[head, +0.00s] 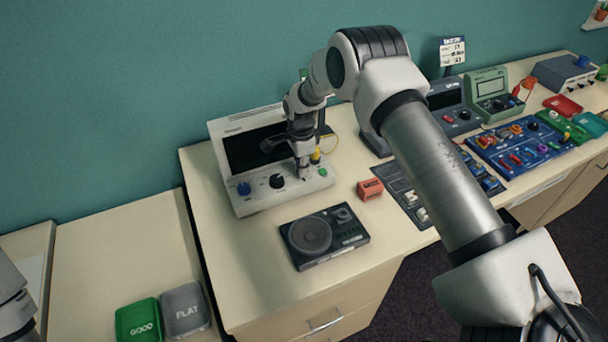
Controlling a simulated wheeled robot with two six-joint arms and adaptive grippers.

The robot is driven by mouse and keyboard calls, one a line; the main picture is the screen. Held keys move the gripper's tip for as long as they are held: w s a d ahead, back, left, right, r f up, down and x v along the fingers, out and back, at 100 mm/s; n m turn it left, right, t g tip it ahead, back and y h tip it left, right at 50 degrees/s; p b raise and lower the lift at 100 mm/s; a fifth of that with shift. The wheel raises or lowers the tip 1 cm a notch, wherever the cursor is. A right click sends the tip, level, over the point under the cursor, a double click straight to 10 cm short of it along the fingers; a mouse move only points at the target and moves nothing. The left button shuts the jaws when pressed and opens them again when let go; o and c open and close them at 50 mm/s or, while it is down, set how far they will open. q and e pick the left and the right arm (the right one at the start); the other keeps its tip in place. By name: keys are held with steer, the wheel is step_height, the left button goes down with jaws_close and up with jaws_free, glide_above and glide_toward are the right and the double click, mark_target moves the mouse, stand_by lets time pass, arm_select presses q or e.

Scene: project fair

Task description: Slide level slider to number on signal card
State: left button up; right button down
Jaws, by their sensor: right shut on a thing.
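A white console (256,199) with a dark screen stands on the bench, with a blue knob, a black knob and a green button on its front panel. My right gripper (303,176) points down at this panel, between the black knob and the green button. It is shut on a small control there, apparently the level slider, which its fingers hide. The slider's scale and setting cannot be read. I cannot pick out the signal card for certain; a small white card with print (452,51) stands at the back. Only a piece of my left arm shows at the left edge.
A black speaker-like box (324,236) and an orange block (370,189) lie in front of the console. Green (139,322) and grey (185,309) trays sit at lower left. A blue panel (520,146) and other devices fill the right. The left bench is mostly clear.

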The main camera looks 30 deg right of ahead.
steer(key=shift+w+f, duration=0.15)
steer(key=shift+f, duration=0.05)
steer(key=c, duration=1.4)
jaws_free()
steer(key=shift+o, duration=1)
steer(key=shift+w+f, duration=0.1)
steer(key=shift+w, duration=0.1)
step_height(320, 180, up, 12)
